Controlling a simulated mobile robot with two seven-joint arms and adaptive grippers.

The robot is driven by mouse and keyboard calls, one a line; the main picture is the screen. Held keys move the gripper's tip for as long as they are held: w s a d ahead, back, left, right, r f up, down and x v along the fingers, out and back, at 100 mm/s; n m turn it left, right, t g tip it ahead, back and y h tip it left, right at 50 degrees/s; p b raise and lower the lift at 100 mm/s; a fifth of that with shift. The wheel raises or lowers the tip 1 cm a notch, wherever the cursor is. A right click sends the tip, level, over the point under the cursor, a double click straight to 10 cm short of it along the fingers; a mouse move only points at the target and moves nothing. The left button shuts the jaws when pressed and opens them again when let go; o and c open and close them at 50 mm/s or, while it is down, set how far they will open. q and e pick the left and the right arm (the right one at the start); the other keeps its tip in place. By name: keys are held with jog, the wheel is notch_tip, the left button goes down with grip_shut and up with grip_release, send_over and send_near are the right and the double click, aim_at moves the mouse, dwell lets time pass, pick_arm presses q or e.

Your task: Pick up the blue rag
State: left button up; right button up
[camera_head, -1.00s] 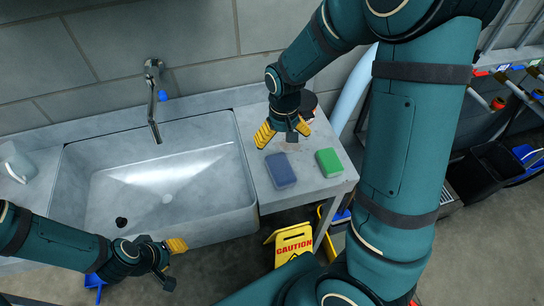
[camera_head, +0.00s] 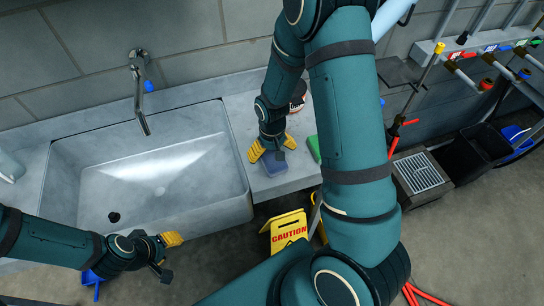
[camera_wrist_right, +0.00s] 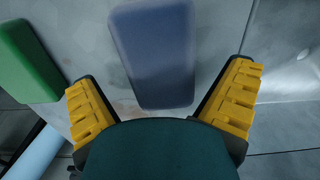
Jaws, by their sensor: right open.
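The blue rag (camera_head: 276,165) is a flat, folded rectangular block on the grey counter right of the sink. In the right wrist view the rag (camera_wrist_right: 155,50) lies ahead of and between the spread fingers. My right gripper (camera_head: 272,147) is open and points down over the rag, hiding part of it. In its wrist view my right gripper (camera_wrist_right: 162,82) holds nothing; whether it touches the rag I cannot tell. My left gripper (camera_head: 166,253) hangs in front of the sink, away from the rag; its opening is unclear.
A green block (camera_head: 314,148) lies right of the rag, partly hidden by my arm; the wrist view shows it too (camera_wrist_right: 28,62). The sink (camera_head: 150,180) is left of the rag. A round container (camera_head: 299,92) stands behind. A yellow caution sign (camera_head: 288,232) stands below the counter.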

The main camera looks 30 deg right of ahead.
aim_at(272, 154)
jog(key=shift+f, duration=0.6)
jog(key=c, duration=1.2)
notch_tip(272, 154, up, 10)
